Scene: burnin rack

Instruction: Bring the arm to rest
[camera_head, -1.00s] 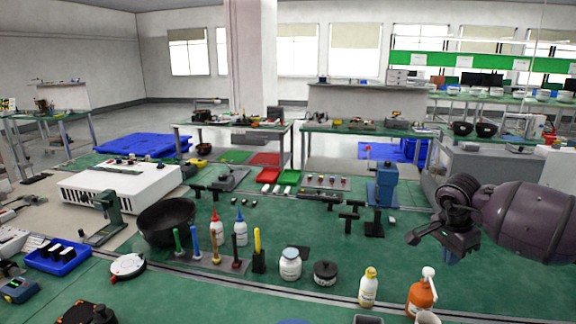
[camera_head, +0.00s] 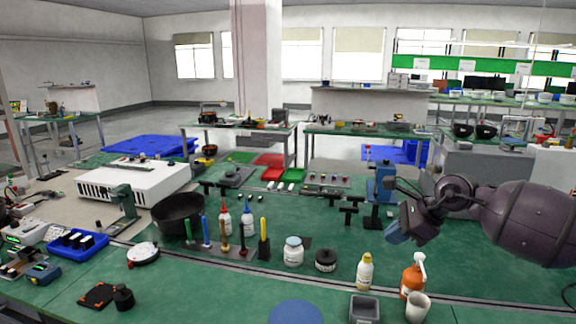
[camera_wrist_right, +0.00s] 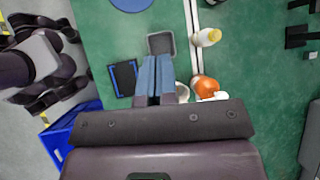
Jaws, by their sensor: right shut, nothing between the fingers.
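My right arm comes in from the right in the head view, above the green bench. Its right gripper (camera_head: 396,236) hangs in the air near the blue press-like device (camera_head: 382,190), with blue fingers pointing down and left. In the right wrist view the two blue fingers (camera_wrist_right: 157,62) lie side by side, shut and empty. They overlap the view of a grey square tray (camera_wrist_right: 161,42). My left gripper is not in view.
Below the gripper, a yellow-capped bottle (camera_head: 364,271), an orange pump bottle (camera_head: 412,279), a white cup (camera_head: 418,307) and the grey tray (camera_head: 365,308) stand near the bench's front. A white jar (camera_head: 293,252) stands further left. Green bench is bare around (camera_head: 310,222).

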